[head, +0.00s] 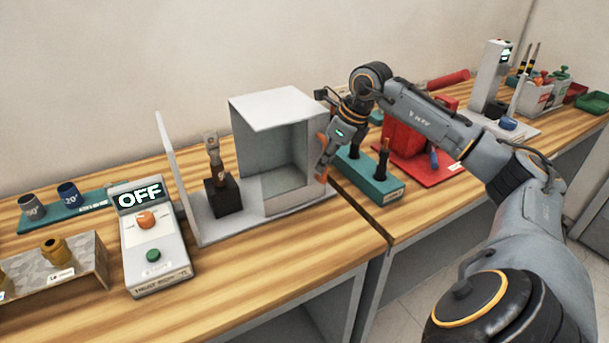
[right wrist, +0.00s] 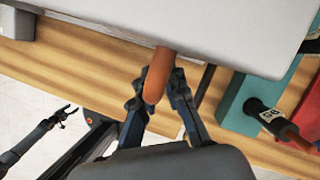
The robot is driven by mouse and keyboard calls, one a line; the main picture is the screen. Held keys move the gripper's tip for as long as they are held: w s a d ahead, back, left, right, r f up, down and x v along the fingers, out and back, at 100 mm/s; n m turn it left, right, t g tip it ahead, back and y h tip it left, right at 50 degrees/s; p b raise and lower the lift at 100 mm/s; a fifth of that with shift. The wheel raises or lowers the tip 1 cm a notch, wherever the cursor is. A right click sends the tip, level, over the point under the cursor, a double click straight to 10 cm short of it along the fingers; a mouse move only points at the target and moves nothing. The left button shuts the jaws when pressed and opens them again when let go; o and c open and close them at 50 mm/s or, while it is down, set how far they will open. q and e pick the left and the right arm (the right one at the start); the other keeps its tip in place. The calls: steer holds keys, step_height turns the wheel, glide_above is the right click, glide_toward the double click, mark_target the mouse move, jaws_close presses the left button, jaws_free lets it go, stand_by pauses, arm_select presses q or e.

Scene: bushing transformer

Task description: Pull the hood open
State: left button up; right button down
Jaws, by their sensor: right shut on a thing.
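The hood (head: 288,108) is a white box-shaped cover with a grey inside, on the right part of a white base plate (head: 238,218). Its left side is open, and a gap separates it from an upright white panel (head: 178,178) at the base's left end. Its orange handle (head: 321,150) is on the right side; it also shows in the right wrist view (right wrist: 155,78). My right gripper (head: 328,157) is shut on the handle, with its fingers on both sides of it (right wrist: 160,92). My left gripper (right wrist: 68,113) shows small, apart and empty, with its fingers spread.
A bushing in a black block (head: 223,196) stands in the gap. A control box reading OFF (head: 155,240) is left of the base. A teal holder (head: 372,182) with dark tools stands close right of the hood. A red case (head: 405,138) is beyond it.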

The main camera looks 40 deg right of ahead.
steer(key=shift+s+d+r, duration=0.1)
steer(key=shift+s+d, duration=0.05)
steer(key=shift+d, duration=0.6)
steer(key=c, duration=1.7)
jaws_free()
steer(key=shift+o, duration=0.2)
steer(key=v, duration=1.2)
